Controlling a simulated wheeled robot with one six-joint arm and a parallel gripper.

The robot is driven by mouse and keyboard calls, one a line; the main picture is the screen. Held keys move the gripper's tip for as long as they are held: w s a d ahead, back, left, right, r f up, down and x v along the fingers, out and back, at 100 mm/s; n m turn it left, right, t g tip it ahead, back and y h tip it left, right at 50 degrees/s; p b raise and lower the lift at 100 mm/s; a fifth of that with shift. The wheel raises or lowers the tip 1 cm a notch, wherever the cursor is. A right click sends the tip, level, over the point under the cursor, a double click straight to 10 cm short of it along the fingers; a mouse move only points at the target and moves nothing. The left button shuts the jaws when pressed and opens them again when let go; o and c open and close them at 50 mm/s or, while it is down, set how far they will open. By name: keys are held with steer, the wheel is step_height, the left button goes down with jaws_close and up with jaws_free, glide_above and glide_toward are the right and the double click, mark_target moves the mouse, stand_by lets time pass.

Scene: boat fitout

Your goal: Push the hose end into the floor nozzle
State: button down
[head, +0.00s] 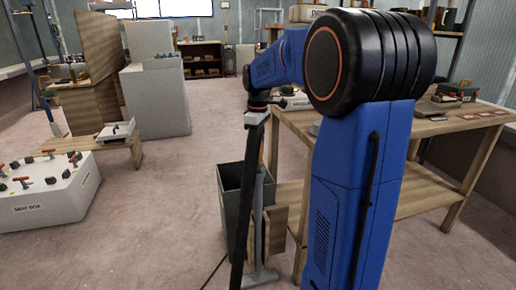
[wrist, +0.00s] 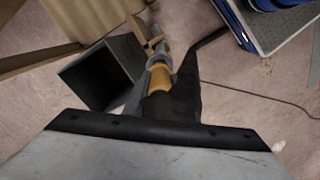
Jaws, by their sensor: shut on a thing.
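In the head view my gripper (head: 258,112) is past the bent blue arm, above the grey bin, shut on the dark hose (head: 243,210). The hose hangs from it almost straight down past the picture's lower edge. The floor nozzle (head: 259,225) is a grey upright tube with a flat foot on the floor, just right of the hose. In the wrist view the dark hose (wrist: 183,98) runs away from my gripper, beside a yellow-orange collar (wrist: 160,77). Whether the hose end touches the nozzle I cannot tell.
A dark grey open bin (head: 231,190) stands close behind the hose and nozzle. A wooden workbench (head: 440,127) is on the right. A white box with red and black knobs (head: 55,205) is at left. The floor between is clear, apart from a thin cable (wrist: 262,98).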

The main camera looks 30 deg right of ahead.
steer(key=shift+s+f, duration=0.1)
steer(key=shift+f, duration=1.9)
steer(key=c, duration=1.4)
jaws_free()
steer(key=shift+r, duration=0.1)
step_height(320, 180, up, 17)
steer(key=shift+r, duration=0.15)
steer(key=shift+a, duration=0.1)
steer(key=s+a+f+m+t, duration=0.1)
steer(key=s+a+f+m, duration=0.15)
steer(key=s+a, duration=0.4)
steer(key=s+a+f+m+t, duration=0.1)
steer(key=s+a+f, duration=0.25)
steer(key=s, duration=0.55)
steer(key=s+a+f+m+t, duration=0.1)
steer(key=s+a+f, duration=0.1)
steer(key=s+f, duration=0.2)
steer(key=s+a+f+m+t, duration=0.1)
steer(key=s+f, duration=0.3)
steer(key=s, duration=0.1)
steer(key=s+a+f+m, duration=0.1)
steer(key=s+a+f, duration=0.1)
steer(key=s+f, duration=0.2)
steer(key=shift+s+a+f+m+t, duration=0.1)
steer(key=shift+s+a+m+t, duration=0.1)
steer(key=shift+s, duration=0.2)
steer(key=shift+s+a+m+t, duration=0.15)
steer(key=shift+s+t, duration=0.05)
steer(key=shift+s, duration=0.15)
